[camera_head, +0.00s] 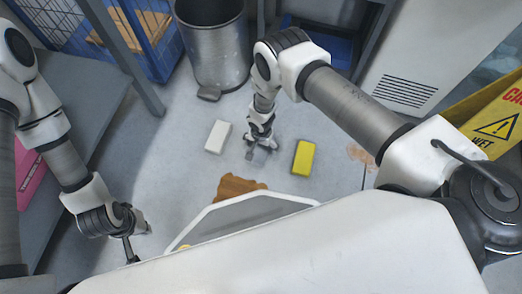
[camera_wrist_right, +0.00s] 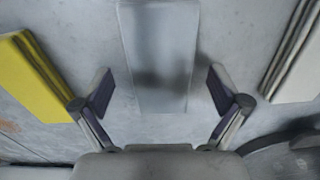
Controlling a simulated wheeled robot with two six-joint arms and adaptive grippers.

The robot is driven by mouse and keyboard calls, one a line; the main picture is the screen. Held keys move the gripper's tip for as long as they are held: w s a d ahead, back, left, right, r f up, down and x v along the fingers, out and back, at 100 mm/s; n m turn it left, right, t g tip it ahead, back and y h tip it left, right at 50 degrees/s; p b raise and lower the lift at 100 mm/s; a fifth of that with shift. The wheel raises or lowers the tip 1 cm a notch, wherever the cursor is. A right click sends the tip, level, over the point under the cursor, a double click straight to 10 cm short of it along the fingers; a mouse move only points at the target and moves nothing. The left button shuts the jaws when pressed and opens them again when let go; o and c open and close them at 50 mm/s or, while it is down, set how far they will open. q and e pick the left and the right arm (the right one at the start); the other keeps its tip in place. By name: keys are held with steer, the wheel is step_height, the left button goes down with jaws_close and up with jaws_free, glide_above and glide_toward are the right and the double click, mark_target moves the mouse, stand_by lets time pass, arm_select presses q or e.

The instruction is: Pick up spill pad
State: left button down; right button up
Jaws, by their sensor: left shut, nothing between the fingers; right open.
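A flat grey rectangular pad (camera_wrist_right: 158,40), which looks like the spill pad, lies on the floor in the right wrist view. My right gripper (camera_wrist_right: 160,90) is open. Its two fingers are apart, on either side of the pad's near end, and it is not gripped. In the head view the right gripper (camera_head: 258,148) points down between a white block and a yellow block, hiding most of the pad. My left gripper (camera_head: 129,248) is shut and empty at the lower left, away from the pad.
The yellow block (camera_head: 303,158) lies to the right and the white block (camera_head: 218,137) to the left of the right gripper. A brown spill (camera_head: 238,186) lies nearer me. A metal bin (camera_head: 215,55) stands behind. A yellow wet-floor sign (camera_head: 497,118) is at right.

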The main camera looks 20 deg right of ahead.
steer(key=shift+f, duration=0.45)
arm_select(q)
steer(key=shift+f, duration=0.2)
arm_select(e)
steer(key=shift+r, duration=0.15)
steer(key=c, duration=1.2)
